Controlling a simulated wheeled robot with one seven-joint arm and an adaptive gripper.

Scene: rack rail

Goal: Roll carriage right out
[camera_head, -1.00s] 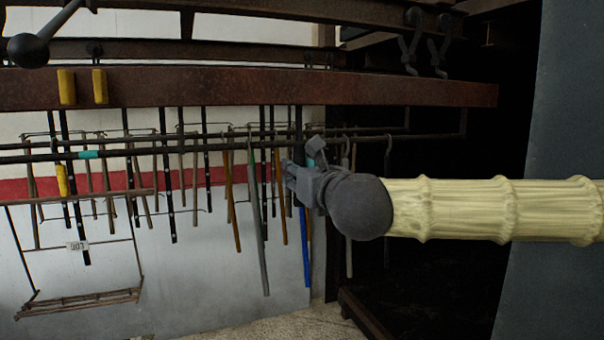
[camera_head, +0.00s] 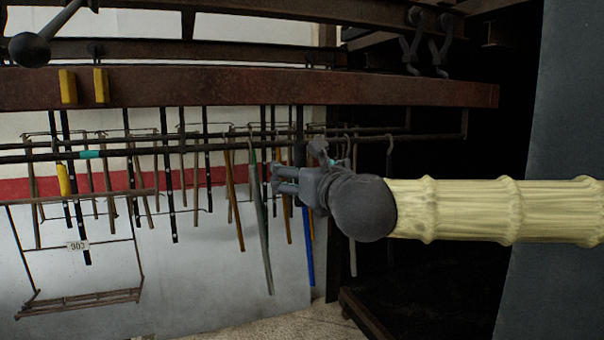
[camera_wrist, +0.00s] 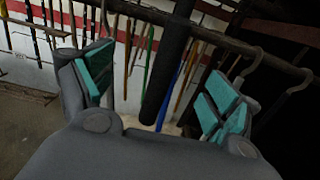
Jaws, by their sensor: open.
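My gripper (camera_head: 277,181) is open in the head view, its fingers pointing left among the hanging tools. In the wrist view a thick dark upright bar (camera_wrist: 168,70) stands between its spread teal-padded fingers, with gaps on both sides. The bar also shows in the head view (camera_head: 299,130), reaching down from a rust-brown beam (camera_head: 220,88) to just above my gripper; its lower end is hidden there. I cannot tell for certain which part is the carriage. A dark horizontal rail (camera_head: 120,147) runs behind and carries hooks.
Several wooden, black and blue tools hang close around my gripper. A wire basket (camera_head: 85,298) with a tag (camera_head: 78,246) hangs at lower left. Two yellow blocks (camera_head: 68,86) sit on the beam. Dark hooks (camera_head: 389,155) hang right of the bar; a dark recess lies beyond.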

